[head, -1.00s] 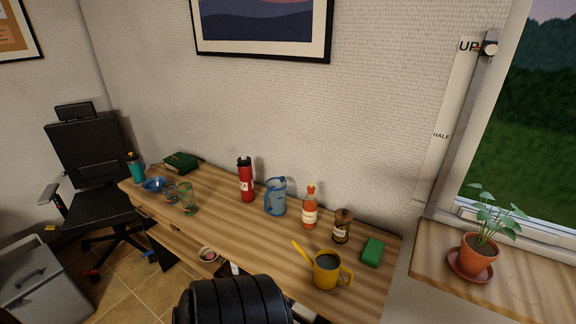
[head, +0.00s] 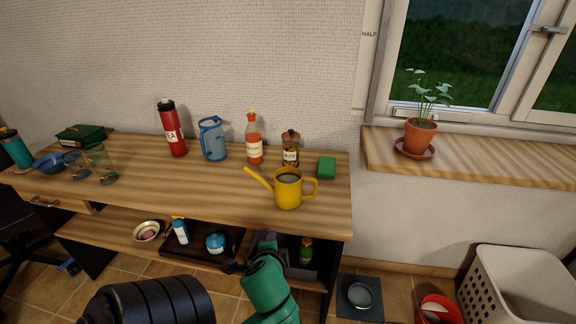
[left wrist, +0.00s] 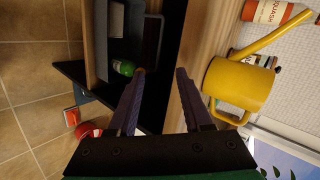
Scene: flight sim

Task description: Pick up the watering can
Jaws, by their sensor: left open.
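The yellow watering can (head: 288,192) stands upright on the wooden desk near its front right part. Its spout points left and its handle right in the head view. In the left wrist view the can (left wrist: 240,84) lies right of the fingers, apart from them. My left gripper (left wrist: 157,75) is open and empty, beside the desk's front edge. In the head view my green left arm rises in front of the desk below the can; its fingers are hard to make out there. My right gripper is not in view.
Behind the can stand a brown-lidded jar (head: 290,150), a sauce bottle (head: 254,142) and a green block (head: 326,168). A blue pitcher (head: 213,140) and red flask (head: 172,130) are farther left. A lower shelf (head: 110,232) runs under the desktop. A white basket (head: 515,290) stands on the floor at right.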

